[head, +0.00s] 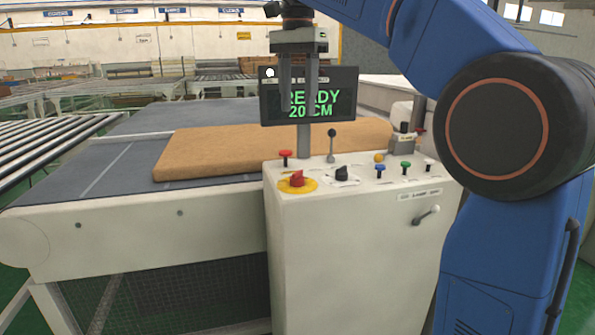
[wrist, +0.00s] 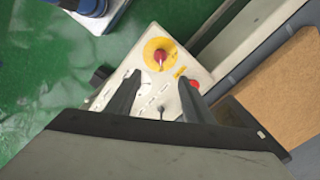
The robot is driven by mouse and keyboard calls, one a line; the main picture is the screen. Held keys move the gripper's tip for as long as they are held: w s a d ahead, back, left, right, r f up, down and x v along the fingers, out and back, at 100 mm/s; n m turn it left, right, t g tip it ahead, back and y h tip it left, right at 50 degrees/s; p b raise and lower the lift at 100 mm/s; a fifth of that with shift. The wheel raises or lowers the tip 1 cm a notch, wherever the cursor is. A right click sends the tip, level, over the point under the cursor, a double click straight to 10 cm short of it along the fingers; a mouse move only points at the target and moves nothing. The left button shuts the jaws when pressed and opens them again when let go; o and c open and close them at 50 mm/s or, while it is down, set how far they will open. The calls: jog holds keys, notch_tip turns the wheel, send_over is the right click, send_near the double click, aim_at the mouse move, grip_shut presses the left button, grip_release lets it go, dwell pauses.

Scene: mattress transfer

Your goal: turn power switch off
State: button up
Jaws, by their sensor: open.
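A red knob on a round yellow plate (head: 297,181) is at the front left corner of the control panel top. It looks like the power switch, but its label is too small to read. In the wrist view the red knob (wrist: 161,56) lies just beyond my fingertips, with a pale mark on it. My gripper (head: 298,112) is open and empty, fingers pointing down, above the panel and apart from the knob. In the wrist view the two fingers (wrist: 159,80) are spread, with the panel top between and below them.
The white control cabinet (head: 345,260) carries a red button (head: 285,157), an upright lever (head: 331,142), a black knob (head: 342,174), several coloured buttons and a front handle (head: 427,215). A display (head: 340,85) reads READY 20 CM. A tan mattress (head: 220,150) lies on the conveyor behind.

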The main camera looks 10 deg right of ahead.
aim_at(297, 171)
notch_tip(297, 171, down, 17)
jog(key=shift+f, duration=0.15)
dwell(0.5)
jog(key=c, duration=1.1)
